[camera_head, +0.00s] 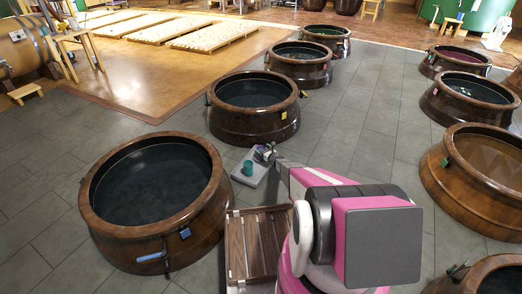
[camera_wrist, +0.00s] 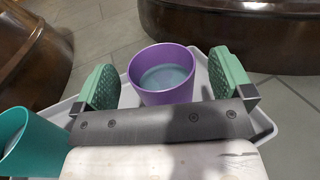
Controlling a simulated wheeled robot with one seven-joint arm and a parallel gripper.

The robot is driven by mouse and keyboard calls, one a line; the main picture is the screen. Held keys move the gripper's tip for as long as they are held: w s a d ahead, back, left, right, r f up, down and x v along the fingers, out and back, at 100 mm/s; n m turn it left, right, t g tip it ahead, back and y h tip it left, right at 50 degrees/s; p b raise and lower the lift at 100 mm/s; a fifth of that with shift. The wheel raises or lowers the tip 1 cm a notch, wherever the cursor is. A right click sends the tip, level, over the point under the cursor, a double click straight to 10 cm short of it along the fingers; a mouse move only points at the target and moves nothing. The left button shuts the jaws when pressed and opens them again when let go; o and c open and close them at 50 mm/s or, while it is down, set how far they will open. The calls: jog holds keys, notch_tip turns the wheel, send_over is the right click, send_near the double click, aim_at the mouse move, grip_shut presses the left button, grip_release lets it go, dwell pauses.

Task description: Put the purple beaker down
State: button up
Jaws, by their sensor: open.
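The purple beaker (camera_wrist: 164,90) stands between the two green pads of my gripper (camera_wrist: 166,78) in the wrist view, with its mouth up and a greyish-blue inside. A narrow gap shows between the beaker and each pad, so my gripper is open around it. The beaker appears to stand on a pale grey tray (camera_wrist: 263,132); its lower part is hidden behind my gripper's palm. In the head view my gripper (camera_head: 265,153) is over the far end of the tray (camera_head: 249,181), and the beaker is too small there to make out clearly.
A teal beaker (camera_head: 248,168) stands on the tray, left of my gripper; it also shows in the wrist view (camera_wrist: 28,140). Large brown sunken jars stand close by, one at the left (camera_head: 157,237) and one behind (camera_head: 253,127). A slatted wooden crate (camera_head: 233,245) is nearer my base.

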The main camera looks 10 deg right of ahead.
jog(key=v, duration=0.9)
jog(key=s+a+r+n+g, duration=0.4)
jog(key=s+r+n, duration=0.3)
jog(key=s+r, duration=0.25)
jog(key=s+a+r+n+g, duration=0.4)
jog(key=s+a+r+n, duration=0.15)
jog(key=s+r, duration=0.35)
jog(key=s+a+r+n+g, duration=0.45)
jog(key=s+r+n, duration=0.35)
jog(key=r, duration=0.2)
jog(key=s+d+r+n+g+h, duration=0.1)
jog(key=s+d+r+n+h, duration=0.3)
jog(key=s+r, duration=0.3)
jog(key=s+d+r+n+g+h, duration=0.1)
jog(key=s+d+r+n+h, duration=0.3)
jog(key=s+r, duration=0.4)
jog(key=s+n+h, duration=0.1)
jog(key=s, duration=0.5)
jog(key=shift+r+g+h, duration=0.2)
jog(key=shift+g+h, duration=0.1)
jog(key=shift+g, duration=0.05)
jog(key=shift+s, duration=0.1)
